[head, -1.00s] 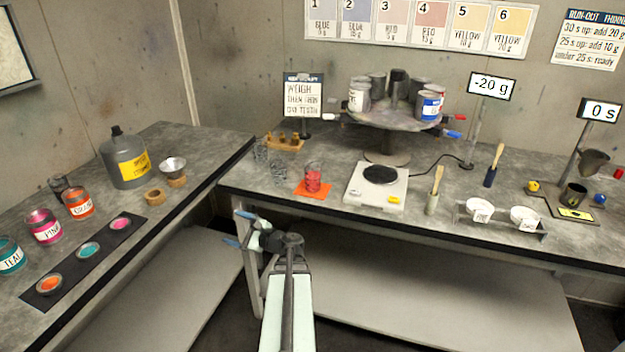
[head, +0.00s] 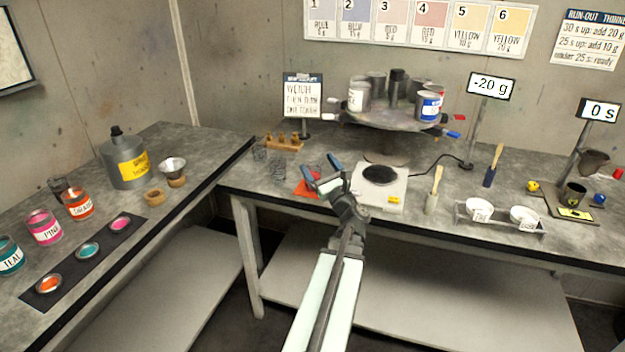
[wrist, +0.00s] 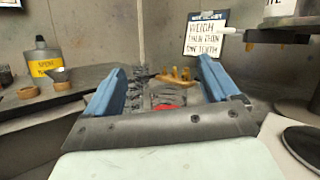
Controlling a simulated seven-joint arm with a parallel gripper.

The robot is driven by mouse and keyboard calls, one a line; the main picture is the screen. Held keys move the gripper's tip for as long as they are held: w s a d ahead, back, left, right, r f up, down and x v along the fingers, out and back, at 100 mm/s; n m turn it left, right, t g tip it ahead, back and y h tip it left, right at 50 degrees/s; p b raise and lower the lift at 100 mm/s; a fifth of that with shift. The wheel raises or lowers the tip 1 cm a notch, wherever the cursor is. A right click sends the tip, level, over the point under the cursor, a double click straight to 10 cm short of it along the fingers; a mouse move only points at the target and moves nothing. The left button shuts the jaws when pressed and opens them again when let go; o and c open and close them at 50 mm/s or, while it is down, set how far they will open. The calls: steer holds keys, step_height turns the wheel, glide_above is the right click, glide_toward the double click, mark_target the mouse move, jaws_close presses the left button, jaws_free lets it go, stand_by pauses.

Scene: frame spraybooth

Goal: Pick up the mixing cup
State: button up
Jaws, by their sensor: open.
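The mixing cup (wrist: 168,98), a clear cup with red at its bottom, shows between my fingers in the wrist view. I cannot tell whether the fingers touch the cup.
A scale (head: 391,199) stands just right of the gripper, with a round turntable (head: 376,118) of cans behind it. The bench front left of the mat is clear.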

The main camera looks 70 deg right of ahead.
mark_target(314, 171)
steer(key=shift+w+d+f+m+g+h, duration=0.15)
steer(key=shift+w+f+m+g+h, duration=0.15)
steer(key=shift+f+m+g, duration=0.6)
steer(key=shift+w+d+f+m+g+h, duration=0.15)
steer(key=shift+w+f+m+g, duration=0.15)
steer(key=shift+m+g, duration=1)
steer(key=shift+w+d+f+m+g+h, duration=0.2)
steer(key=shift+f+m+g, duration=0.5)
steer(key=shift+g, duration=0.7)
steer(key=shift+x, duration=2.55)
steer(key=shift+c, duration=0.5)
steer(key=c, duration=1.1)
